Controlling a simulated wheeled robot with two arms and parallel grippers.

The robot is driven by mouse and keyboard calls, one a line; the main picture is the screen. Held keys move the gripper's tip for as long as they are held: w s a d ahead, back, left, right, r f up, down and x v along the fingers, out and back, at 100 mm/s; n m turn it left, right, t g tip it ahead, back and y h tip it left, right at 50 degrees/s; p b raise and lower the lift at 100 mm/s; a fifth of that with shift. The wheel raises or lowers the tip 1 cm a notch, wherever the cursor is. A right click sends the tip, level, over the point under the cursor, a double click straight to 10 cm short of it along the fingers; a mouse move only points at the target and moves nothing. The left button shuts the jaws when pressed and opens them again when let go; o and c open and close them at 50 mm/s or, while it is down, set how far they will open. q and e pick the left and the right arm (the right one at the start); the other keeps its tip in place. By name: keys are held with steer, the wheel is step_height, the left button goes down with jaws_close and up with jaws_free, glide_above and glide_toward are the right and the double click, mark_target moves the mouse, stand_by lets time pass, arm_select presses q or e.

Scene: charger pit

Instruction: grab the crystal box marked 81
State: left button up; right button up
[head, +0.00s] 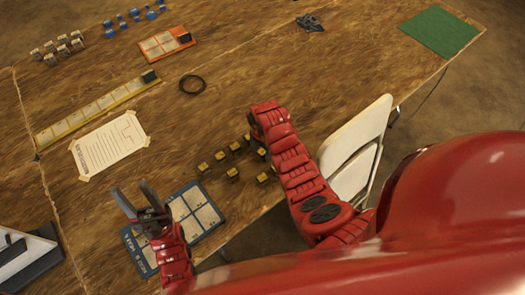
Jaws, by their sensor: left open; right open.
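No box with a readable 81 shows; the markings are too small to read. Several small black-and-yellow boxes (221,156) stand on the wooden table near its front edge, some close beside my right arm. Several pale boxes (50,59) stand in rows at the far left, and several blue pieces (122,26) are at the top. My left gripper (134,194) is open and empty above the dark blue tray, left of the black-and-yellow boxes. My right arm reaches over the table, but its gripper's fingers do not show.
A dark blue tray (209,217) with pale cells lies at the front edge. A yellow tray (76,122), an orange tray (158,47), a paper sheet (106,146), a black ring (192,84) and a green mat (440,30) lie on the table. A white chair (352,138) stands at the right edge.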

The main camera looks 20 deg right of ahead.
steer(key=shift+f, duration=0.4)
jaws_close()
steer(key=shift+r, duration=0.15)
